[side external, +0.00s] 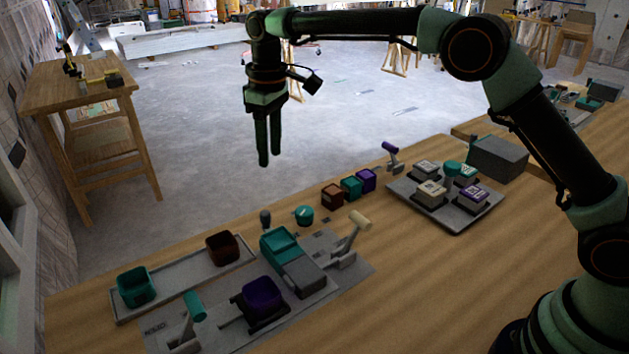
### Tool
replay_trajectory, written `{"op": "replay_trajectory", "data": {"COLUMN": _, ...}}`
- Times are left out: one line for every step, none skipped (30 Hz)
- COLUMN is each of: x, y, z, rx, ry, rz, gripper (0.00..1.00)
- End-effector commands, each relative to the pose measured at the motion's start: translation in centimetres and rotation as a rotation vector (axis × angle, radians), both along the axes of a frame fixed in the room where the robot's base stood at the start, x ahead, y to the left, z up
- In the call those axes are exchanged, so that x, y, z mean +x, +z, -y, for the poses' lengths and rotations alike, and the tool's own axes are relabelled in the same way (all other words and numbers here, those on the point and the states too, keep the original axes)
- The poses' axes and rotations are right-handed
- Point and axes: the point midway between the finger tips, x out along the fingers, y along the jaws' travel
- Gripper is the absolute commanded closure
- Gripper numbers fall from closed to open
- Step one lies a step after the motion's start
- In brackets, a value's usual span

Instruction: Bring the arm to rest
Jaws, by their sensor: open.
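My gripper (268,163) hangs pointing down at the end of my raised, outstretched arm. It is high, and in the picture its fingertips show against the grey floor behind the table. The fingers are a narrow distance apart and nothing shows between them. It touches nothing that I can see. My arm reaches from the lower right, up and across the top of the picture.
The wooden table (410,300) bears a panel with a purple bin (262,296) and a teal-grey block (290,262). A tray (182,283) holds teal and brown bins. Small cubes (350,188) and a grey plate with blocks (452,219) stand further right. Bare wood lies in front.

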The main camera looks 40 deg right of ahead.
Motion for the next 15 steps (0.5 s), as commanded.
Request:
{"op": "replay_trajectory", "data": {"x": -0.5, "y": 1.5, "z": 1.0, "rx": 0.007, "ry": -0.024, "rz": 0.021, "gripper": 0.58}}
{"op": "replay_trajectory", "data": {"x": -0.9, "y": 2.3, "z": 1.6, "rx": 0.011, "ry": -0.038, "rz": 0.032, "gripper": 0.58}}
{"op": "replay_trajectory", "data": {"x": -1.4, "y": 3.2, "z": 2.4, "rx": 0.015, "ry": -0.057, "rz": 0.045, "gripper": 0.58}}
{"op": "replay_trajectory", "data": {"x": -1.8, "y": 3.8, "z": 2.9, "rx": 0.02, "ry": -0.07, "rz": 0.058, "gripper": 0.58}}
{"op": "replay_trajectory", "data": {"x": -2.3, "y": 4.4, "z": 3.4, "rx": 0.023, "ry": -0.084, "rz": 0.069, "gripper": 0.58}}
{"op": "replay_trajectory", "data": {"x": -2.9, "y": 5.2, "z": 4.2, "rx": 0.028, "ry": -0.103, "rz": 0.082, "gripper": 0.58}}
{"op": "replay_trajectory", "data": {"x": -3.4, "y": 5.7, "z": 4.8, "rx": 0.031, "ry": -0.117, "rz": 0.094, "gripper": 0.58}}
{"op": "replay_trajectory", "data": {"x": -4.0, "y": 6.2, "z": 5.3, "rx": 0.034, "ry": -0.13, "rz": 0.104, "gripper": 0.58}}
{"op": "replay_trajectory", "data": {"x": -4.8, "y": 6.8, "z": 6.0, "rx": 0.04, "ry": -0.147, "rz": 0.119, "gripper": 0.58}}
{"op": "replay_trajectory", "data": {"x": -5.4, "y": 7.2, "z": 6.5, "rx": 0.043, "ry": -0.162, "rz": 0.129, "gripper": 0.58}}
{"op": "replay_trajectory", "data": {"x": -6.0, "y": 7.6, "z": 7.1, "rx": 0.046, "ry": -0.176, "rz": 0.141, "gripper": 0.58}}
{"op": "replay_trajectory", "data": {"x": -6.8, "y": 8.0, "z": 7.7, "rx": 0.051, "ry": -0.193, "rz": 0.155, "gripper": 0.58}}
{"op": "replay_trajectory", "data": {"x": -7.5, "y": 8.3, "z": 8.2, "rx": 0.055, "ry": -0.207, "rz": 0.167, "gripper": 0.58}}
{"op": "replay_trajectory", "data": {"x": -8.2, "y": 8.6, "z": 8.7, "rx": 0.057, "ry": -0.22, "rz": 0.176, "gripper": 0.58}}
{"op": "replay_trajectory", "data": {"x": -9.1, "y": 8.9, "z": 9.4, "rx": 0.062, "ry": -0.238, "rz": 0.192, "gripper": 0.58}}
